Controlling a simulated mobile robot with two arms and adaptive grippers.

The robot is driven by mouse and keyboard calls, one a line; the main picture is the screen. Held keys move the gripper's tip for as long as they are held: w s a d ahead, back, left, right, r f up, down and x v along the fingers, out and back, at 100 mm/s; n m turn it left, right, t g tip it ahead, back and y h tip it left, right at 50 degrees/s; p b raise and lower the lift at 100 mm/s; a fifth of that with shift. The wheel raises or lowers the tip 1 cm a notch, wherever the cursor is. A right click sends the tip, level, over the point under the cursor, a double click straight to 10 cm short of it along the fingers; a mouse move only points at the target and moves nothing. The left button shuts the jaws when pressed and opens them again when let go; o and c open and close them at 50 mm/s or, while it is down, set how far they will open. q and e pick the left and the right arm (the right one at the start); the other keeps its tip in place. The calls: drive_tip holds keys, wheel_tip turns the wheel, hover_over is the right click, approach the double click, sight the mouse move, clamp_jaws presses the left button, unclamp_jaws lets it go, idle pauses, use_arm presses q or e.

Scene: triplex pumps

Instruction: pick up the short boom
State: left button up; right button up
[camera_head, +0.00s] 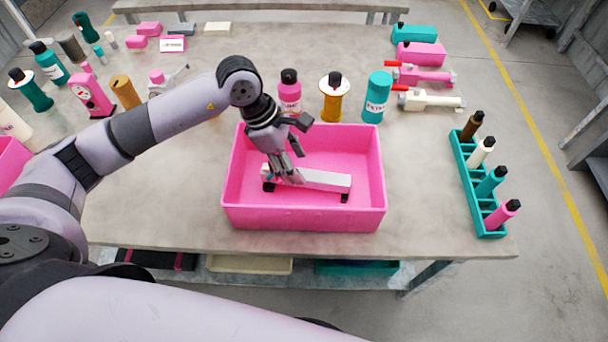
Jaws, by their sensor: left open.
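A pale bar with dark end pieces, which looks like the short boom (328,181), lies inside a pink bin (303,218) on the workbench. My left gripper (284,170) reaches down into the bin over the bar's left part. Its fingers are open and hide some of that end. I cannot tell whether they touch the bar. My right gripper is not in view.
The bin walls surround the left gripper. Bottles and a spool (332,103) stand close behind the bin. A teal rack (465,172) with several bottles is at the right. The bench between bin and rack is clear.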

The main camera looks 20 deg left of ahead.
sight(303, 174)
use_arm(q)
drive_tip(key=p+x, duration=0.1)
drive_tip(key=x, duration=0.3)
drive_tip(key=shift+s+d+f+p, duration=0.1)
drive_tip(key=shift+d+f+p, duration=0.1)
drive_tip(key=shift+f+p, duration=0.15)
drive_tip(key=shift+d+f, duration=0.15)
drive_tip(key=shift+f, duration=0.25)
clamp_jaws()
